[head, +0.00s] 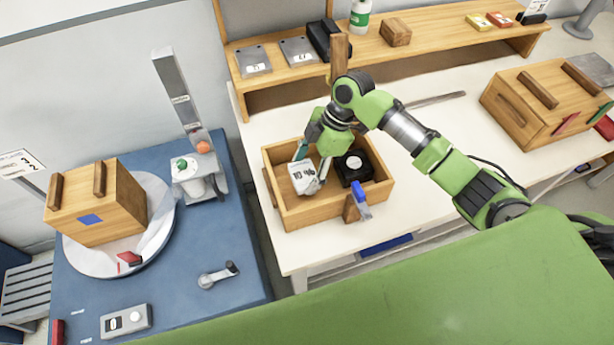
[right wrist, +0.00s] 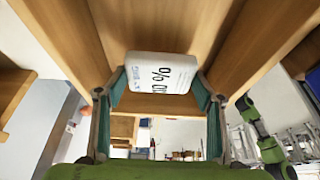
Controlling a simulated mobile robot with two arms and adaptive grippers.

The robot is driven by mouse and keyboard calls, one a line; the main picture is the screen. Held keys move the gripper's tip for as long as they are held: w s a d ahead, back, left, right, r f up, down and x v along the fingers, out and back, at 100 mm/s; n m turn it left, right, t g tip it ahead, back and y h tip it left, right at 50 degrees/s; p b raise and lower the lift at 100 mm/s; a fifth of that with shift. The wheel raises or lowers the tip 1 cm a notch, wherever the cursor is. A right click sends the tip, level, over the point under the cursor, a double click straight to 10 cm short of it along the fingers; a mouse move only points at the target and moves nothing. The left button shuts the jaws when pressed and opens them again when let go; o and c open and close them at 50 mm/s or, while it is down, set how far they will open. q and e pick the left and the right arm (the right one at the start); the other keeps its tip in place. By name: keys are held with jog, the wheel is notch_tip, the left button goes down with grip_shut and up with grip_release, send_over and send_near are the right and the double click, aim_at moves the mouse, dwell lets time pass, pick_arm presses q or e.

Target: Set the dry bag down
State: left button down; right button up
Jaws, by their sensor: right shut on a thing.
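My right gripper (head: 313,163) reaches down into the box and is shut on the bag. In the right wrist view the bag (right wrist: 162,73) sits between the two teal fingers of my right gripper (right wrist: 158,95), with wooden walls around it. I cannot tell whether the bag touches the box floor. My left gripper is not in view.
A black device (head: 354,168) with a white round top stands in the box, right of the bag. A closed wooden crate (head: 537,107) stands on the table's right. Another wooden box (head: 95,205) sits on a turntable at left.

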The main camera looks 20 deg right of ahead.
aim_at(309, 172)
jog(key=shift+f, duration=0.3)
jog(key=f, duration=0.3)
jog(key=shift+a+p, duration=0.2)
jog(key=shift+p, duration=0.2)
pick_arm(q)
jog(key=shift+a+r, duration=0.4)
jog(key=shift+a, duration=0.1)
pick_arm(e)
jog(key=shift+d+f, duration=0.1)
jog(key=shift+f, duration=0.15)
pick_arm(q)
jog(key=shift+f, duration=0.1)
pick_arm(e)
jog(key=shift+f, duration=0.1)
jog(key=o, duration=1.1)
